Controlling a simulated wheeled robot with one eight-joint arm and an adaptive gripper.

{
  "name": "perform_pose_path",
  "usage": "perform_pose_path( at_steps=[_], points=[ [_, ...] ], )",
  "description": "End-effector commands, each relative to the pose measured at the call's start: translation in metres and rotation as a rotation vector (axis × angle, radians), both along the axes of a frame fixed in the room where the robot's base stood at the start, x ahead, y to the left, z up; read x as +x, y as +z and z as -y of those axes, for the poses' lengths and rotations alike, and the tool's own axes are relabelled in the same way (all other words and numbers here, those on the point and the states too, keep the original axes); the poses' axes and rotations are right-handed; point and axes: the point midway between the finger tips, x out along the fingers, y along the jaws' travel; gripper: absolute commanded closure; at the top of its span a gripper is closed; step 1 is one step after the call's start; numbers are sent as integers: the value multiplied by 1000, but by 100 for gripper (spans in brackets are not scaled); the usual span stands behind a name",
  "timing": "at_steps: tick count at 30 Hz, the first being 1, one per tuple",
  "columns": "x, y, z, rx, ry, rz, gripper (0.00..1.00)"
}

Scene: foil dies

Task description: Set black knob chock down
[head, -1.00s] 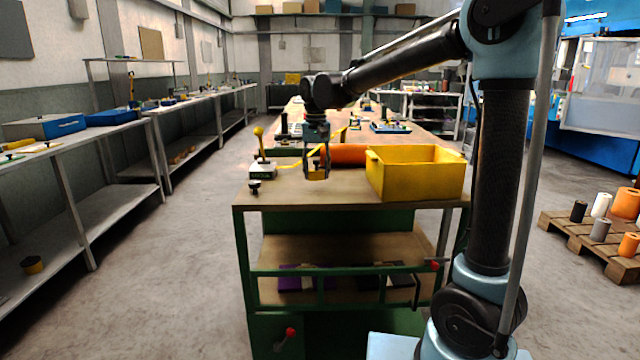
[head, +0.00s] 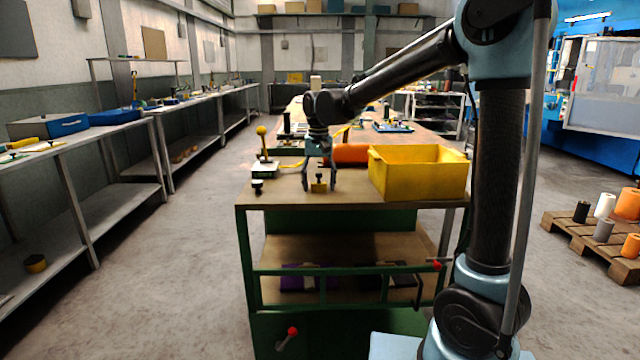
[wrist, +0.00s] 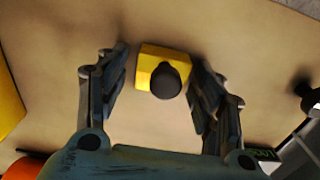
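The black knob chock (head: 319,188) is a small yellow block with a black round knob on top. It sits upright on the wooden bench top near the front edge. My gripper (head: 319,184) is open above it, with one finger on each side of the block. In the wrist view the chock's yellow block (wrist: 150,55) lies between the spread fingers of my gripper (wrist: 158,65), with gaps on both sides. The knob hides part of the block there.
A yellow bin (head: 420,180) stands close on the right, with an orange roll (head: 350,153) behind. A small dark-knobbed piece (head: 257,187) and a fixture with a yellow ball lever (head: 262,132) stand on the left. The bench front edge is near.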

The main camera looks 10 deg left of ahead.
Motion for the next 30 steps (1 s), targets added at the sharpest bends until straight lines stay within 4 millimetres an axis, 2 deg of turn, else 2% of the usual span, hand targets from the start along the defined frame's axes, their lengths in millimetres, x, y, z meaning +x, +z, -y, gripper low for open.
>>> perform_pose_path(
  at_steps=[7, 11, 24, 30],
  points=[
    [0, 3, 0, 0, 0, 0, 39],
    [0, 14, 0, 0, 0, 0, 39],
    [0, 92, 0, 0, 0, 0, 39],
    [0, 115, 0, 0, 0, 0, 39]
  ],
)
